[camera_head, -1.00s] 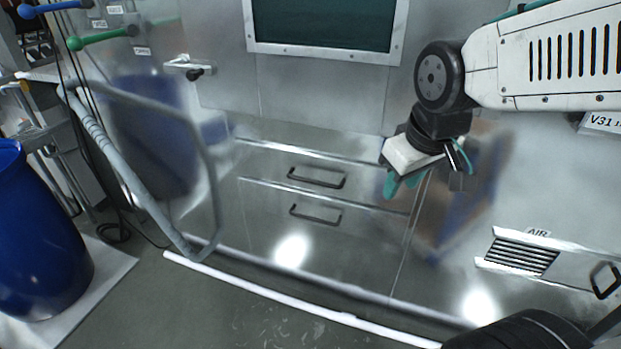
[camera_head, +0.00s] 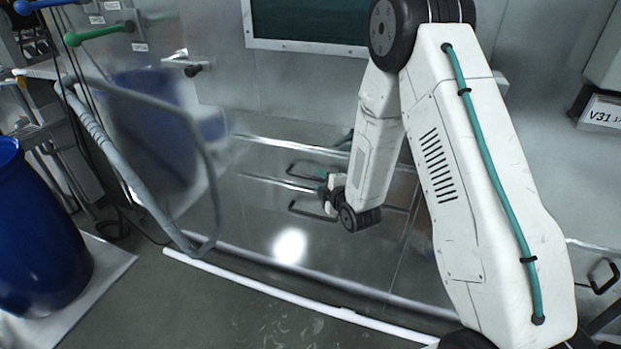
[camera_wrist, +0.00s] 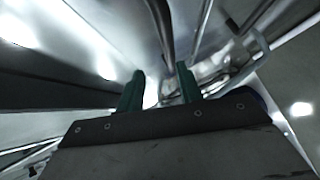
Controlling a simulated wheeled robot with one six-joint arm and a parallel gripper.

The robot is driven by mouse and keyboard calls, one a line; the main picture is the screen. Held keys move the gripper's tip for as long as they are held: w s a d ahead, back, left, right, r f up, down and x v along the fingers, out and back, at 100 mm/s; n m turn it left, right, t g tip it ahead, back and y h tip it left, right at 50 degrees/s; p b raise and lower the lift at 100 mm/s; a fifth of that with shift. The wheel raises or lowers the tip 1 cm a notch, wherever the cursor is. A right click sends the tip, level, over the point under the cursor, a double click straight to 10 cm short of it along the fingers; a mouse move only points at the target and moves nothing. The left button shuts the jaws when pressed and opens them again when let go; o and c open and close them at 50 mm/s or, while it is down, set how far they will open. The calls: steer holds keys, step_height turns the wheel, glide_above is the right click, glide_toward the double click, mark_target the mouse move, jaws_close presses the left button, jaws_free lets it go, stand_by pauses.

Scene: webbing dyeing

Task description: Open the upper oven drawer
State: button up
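The upper drawer (camera_head: 262,163) is a shiny steel front low on the wall, and it looks closed. Its black bar handle (camera_head: 296,168) is partly hidden by my arm. My gripper (camera_head: 322,183) is down at the drawers, close to this handle. In the wrist view, the two green fingers of my gripper (camera_wrist: 160,85) stand apart. A dark bar (camera_wrist: 163,28), which looks like the handle, runs beyond and between the fingertips. I cannot tell whether they touch it.
The lower drawer's handle (camera_head: 308,211) is just below my gripper. A grey tube frame (camera_head: 205,160) stands left of the drawers. A blue barrel (camera_head: 40,240) is at the far left. A white strip (camera_head: 270,290) lies on the floor in front.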

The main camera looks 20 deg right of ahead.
mark_target(312, 179)
steer(key=shift+n+t, duration=0.5)
steer(key=w+f, duration=0.1)
steer(key=w, duration=0.1)
steer(key=w+a+f, duration=0.1)
steer(key=w, duration=0.1)
steer(key=w+f, duration=0.1)
steer(key=w, duration=0.2)
steer(key=shift+a+f, duration=0.1)
steer(key=shift+a, duration=0.25)
jaws_close()
